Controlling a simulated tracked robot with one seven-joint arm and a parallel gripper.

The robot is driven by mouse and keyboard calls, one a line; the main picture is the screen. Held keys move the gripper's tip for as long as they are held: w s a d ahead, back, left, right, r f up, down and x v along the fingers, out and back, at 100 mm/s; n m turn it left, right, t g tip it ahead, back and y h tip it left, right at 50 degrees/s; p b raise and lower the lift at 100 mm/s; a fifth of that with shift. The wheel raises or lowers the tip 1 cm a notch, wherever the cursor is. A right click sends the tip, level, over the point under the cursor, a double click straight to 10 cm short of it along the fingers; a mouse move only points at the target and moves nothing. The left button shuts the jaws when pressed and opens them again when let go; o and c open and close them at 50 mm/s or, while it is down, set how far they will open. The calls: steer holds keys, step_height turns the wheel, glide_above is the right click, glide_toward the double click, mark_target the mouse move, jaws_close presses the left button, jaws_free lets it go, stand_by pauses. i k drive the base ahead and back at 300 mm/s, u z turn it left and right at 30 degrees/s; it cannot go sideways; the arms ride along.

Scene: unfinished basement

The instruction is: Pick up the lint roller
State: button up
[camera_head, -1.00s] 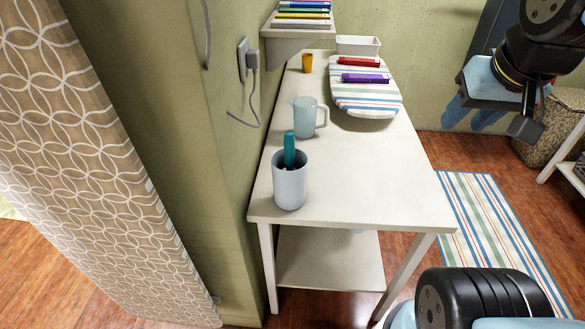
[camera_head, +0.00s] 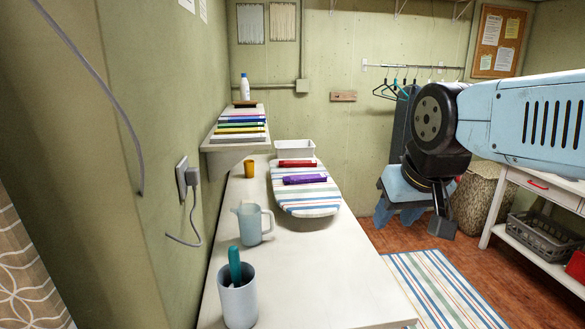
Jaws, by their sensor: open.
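I cannot tell for certain which thing is the lint roller. A teal handle-like item (camera_head: 235,267) stands upright in a pale grey cup (camera_head: 239,304) at the near end of the white table (camera_head: 300,270); its lower part is hidden in the cup. A purple item (camera_head: 305,179) and a red item (camera_head: 297,163) lie on the striped ironing board (camera_head: 307,205) on the table. My gripper (camera_head: 412,218) is open and empty, pointing down right of the table, well away from all of these.
A translucent pitcher (camera_head: 250,224), an orange cup (camera_head: 249,169) and a white bin (camera_head: 295,149) stand on the table. A wall shelf (camera_head: 212,146) with books overhangs its left side. A striped rug (camera_head: 435,285) and a wicker basket (camera_head: 473,205) are to the right.

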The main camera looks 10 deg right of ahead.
mark_target(233, 254)
steer(key=u, duration=1.55)
steer(key=k, duration=1.55)
steer(key=z, duration=0.3)
steer(key=i, duration=1)
steer(key=z, duration=0.05)
